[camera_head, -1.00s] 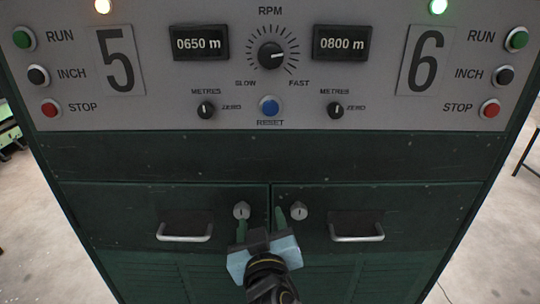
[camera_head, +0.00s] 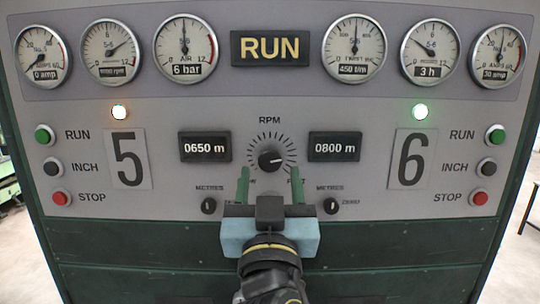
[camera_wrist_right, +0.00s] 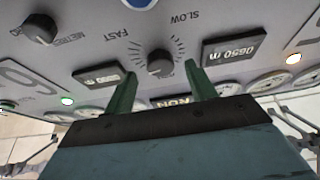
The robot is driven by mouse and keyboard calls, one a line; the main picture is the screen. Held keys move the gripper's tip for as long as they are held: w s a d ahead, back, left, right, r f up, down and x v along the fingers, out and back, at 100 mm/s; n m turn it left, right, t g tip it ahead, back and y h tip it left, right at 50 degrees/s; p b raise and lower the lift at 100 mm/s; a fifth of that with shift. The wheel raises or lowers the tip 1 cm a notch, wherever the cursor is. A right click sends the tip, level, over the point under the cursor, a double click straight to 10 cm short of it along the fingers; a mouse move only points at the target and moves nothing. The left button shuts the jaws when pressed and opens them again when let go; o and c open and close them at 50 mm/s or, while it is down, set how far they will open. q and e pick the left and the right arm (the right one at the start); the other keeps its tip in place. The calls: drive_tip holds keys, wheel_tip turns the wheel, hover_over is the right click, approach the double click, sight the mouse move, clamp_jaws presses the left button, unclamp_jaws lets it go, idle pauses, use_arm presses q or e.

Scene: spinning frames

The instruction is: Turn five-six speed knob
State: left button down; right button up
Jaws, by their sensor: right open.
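The black RPM speed knob (camera_head: 270,158) sits in a ring of tick marks at the middle of the grey panel, between the two metre displays. Its pointer mark faces right, toward the FAST side. It also shows in the right wrist view (camera_wrist_right: 160,63), beyond the fingers and between them. My right gripper (camera_head: 270,184) is open, with two green fingers pointing up at the panel, their tips just below the knob in the head view. Nothing is between the fingers, and they appear apart from the knob. My left gripper is not in view.
Two smaller METRES knobs (camera_head: 208,205) (camera_head: 331,205) flank the gripper. The 0650 m (camera_head: 205,147) and 0800 m (camera_head: 334,146) displays stand beside the speed knob. Push buttons line both panel edges, and several gauges and a RUN sign (camera_head: 271,48) run along the top.

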sight(270, 165)
drive_tip(key=shift+p+x, duration=0.35)
drive_tip(key=shift+x, duration=1.25)
drive_tip(key=c, duration=1)
